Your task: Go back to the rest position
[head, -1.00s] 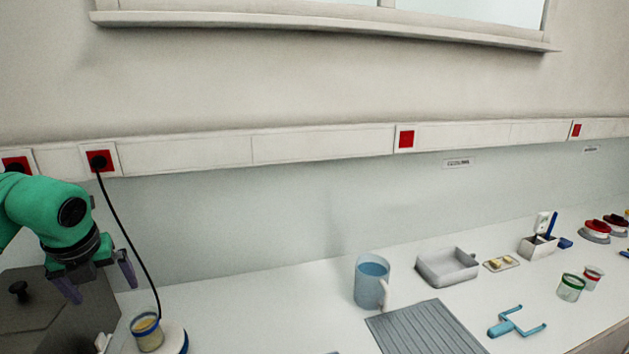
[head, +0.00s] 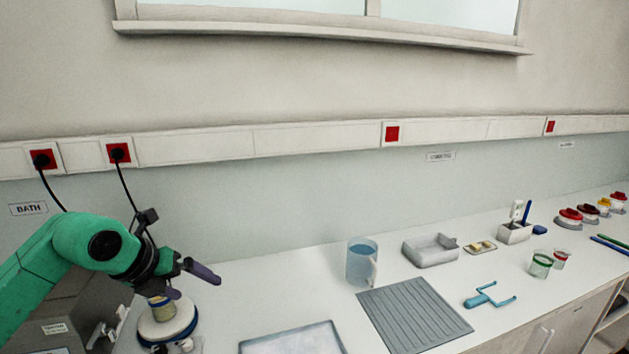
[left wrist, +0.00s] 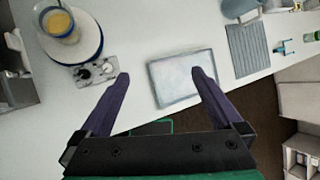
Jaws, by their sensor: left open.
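My left gripper (head: 192,282) is at the left of the head view, in front of and above a white round device. Its two dark purple fingers are apart with nothing between them. In the left wrist view the left gripper (left wrist: 160,78) is also open and empty, above the counter's front edge. A glass jar (head: 161,308) with yellowish contents stands on the round device (head: 163,332), partly hidden by the gripper. The jar also shows at the top left of the left wrist view (left wrist: 58,24). My right gripper is not seen.
On the counter are a pale tray (head: 292,340), a grey ribbed mat (head: 414,316), a blue-filled jug (head: 362,262), a grey tray (head: 430,250) and a light-blue forked tool (head: 488,295). A grey bath unit (head: 75,300) stands at the left. Counter between device and jug is clear.

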